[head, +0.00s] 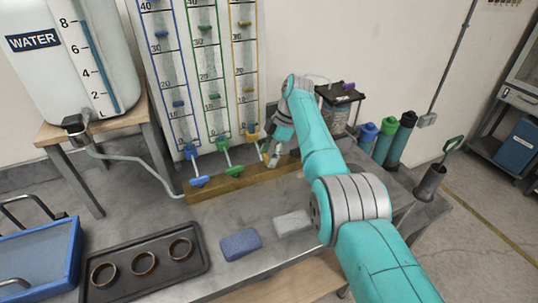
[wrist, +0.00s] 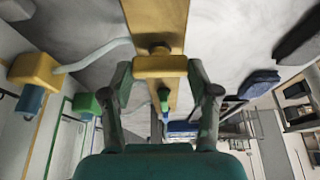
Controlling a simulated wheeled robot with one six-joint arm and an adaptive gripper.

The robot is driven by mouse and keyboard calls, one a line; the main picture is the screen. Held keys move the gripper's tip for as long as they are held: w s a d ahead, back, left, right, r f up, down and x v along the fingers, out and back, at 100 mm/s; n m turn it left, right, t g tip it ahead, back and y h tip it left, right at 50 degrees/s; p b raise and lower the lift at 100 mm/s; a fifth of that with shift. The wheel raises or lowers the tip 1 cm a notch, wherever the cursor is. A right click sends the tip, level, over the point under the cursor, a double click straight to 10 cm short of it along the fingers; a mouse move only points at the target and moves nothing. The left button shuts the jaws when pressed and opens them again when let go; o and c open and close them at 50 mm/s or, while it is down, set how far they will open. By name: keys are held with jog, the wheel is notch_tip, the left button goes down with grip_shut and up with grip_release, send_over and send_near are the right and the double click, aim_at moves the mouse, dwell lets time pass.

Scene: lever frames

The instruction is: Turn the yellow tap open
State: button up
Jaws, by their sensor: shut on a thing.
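The yellow tap (head: 252,133) is at the foot of the yellow-marked tube, the rightmost of three, in the head view. My gripper (head: 270,158) is at its handle, which it partly hides there. In the wrist view the yellow handle (wrist: 160,66) lies crosswise between the two fingers of my gripper (wrist: 163,85), which are shut on it. The handle sits above a wooden beam (head: 240,183). How far the tap is turned, I cannot tell.
The green tap (head: 232,168) and blue tap (head: 199,180) stand left of the yellow one, close by. A tray with rings (head: 198,265), a blue block (head: 240,243) and a pale block (head: 292,222) lie on the bench. Bottles (head: 384,142) stand behind my arm at right.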

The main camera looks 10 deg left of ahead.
jog(key=shift+n, duration=0.3)
dwell(0.5)
jog(key=o, duration=1.2)
jog(key=shift+c, duration=0.2)
notch_tip(320, 180, up, 10)
